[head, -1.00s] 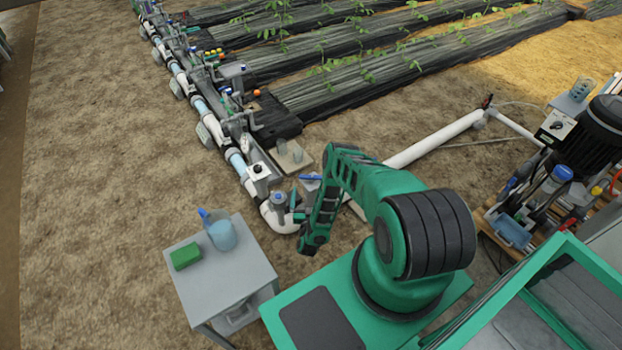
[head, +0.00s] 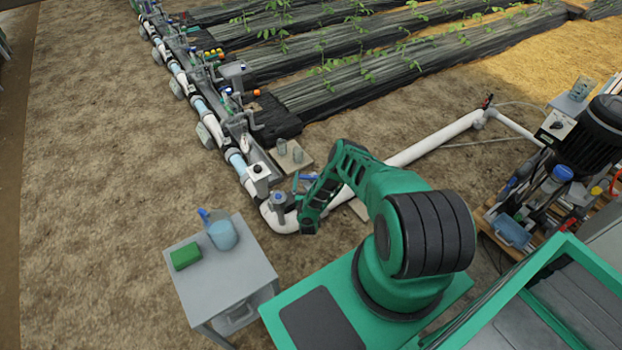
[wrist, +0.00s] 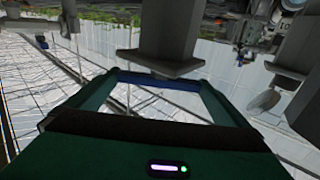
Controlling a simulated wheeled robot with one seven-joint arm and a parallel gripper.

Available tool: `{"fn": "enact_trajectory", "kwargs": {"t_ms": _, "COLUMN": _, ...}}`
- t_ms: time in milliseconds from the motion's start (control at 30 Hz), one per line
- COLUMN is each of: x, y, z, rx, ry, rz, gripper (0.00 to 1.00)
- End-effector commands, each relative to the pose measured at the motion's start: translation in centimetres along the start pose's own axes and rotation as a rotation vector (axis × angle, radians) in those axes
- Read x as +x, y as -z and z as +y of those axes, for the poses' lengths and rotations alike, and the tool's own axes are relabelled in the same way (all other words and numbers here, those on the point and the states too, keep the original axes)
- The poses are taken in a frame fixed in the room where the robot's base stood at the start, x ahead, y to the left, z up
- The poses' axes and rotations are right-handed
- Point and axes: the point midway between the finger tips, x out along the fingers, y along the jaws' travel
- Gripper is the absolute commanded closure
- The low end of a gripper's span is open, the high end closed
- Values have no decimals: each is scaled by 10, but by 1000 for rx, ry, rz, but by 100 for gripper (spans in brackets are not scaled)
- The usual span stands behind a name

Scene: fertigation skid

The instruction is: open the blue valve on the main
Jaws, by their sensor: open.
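A small blue handle (head: 308,178) shows beside my forearm at the near end of the white main, partly covered by the arm. I take it for the blue valve; its angle is hard to read. A grey fitting with a round blue top (head: 278,197) stands just left of it on the pipe bend. My gripper is mostly hidden behind my arm in the head view. In the wrist view my gripper (wrist: 160,95) is open, with a grey post and block (wrist: 165,64) just beyond it.
The white main (head: 252,187) runs to the upper left with several fittings. A pump skid (head: 530,215) stands at right. Bare soil lies left of the main.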

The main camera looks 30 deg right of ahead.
Motion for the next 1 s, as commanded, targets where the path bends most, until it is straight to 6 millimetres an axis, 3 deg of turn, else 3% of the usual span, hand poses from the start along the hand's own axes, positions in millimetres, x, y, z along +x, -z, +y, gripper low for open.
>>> {"fn": "enact_trajectory", "kwargs": {"t_ms": 400, "x": 9, "y": 0, "z": 0, "rx": 0, "ry": -1, "rz": 0, "gripper": 0}}
{"fn": "enact_trajectory", "kwargs": {"t_ms": 433, "x": 9, "y": 0, "z": 0, "rx": 0, "ry": -1, "rz": 0, "gripper": 2}}
{"fn": "enact_trajectory", "kwargs": {"t_ms": 533, "x": 9, "y": 0, "z": 0, "rx": 0, "ry": -1, "rz": 0, "gripper": 26}}
{"fn": "enact_trajectory", "kwargs": {"t_ms": 567, "x": 9, "y": 0, "z": 0, "rx": 0, "ry": -1, "rz": 0, "gripper": 29}}
{"fn": "enact_trajectory", "kwargs": {"t_ms": 1000, "x": 9, "y": 1, "z": -2, "rx": -1, "ry": 79, "rz": 1, "gripper": 29}}
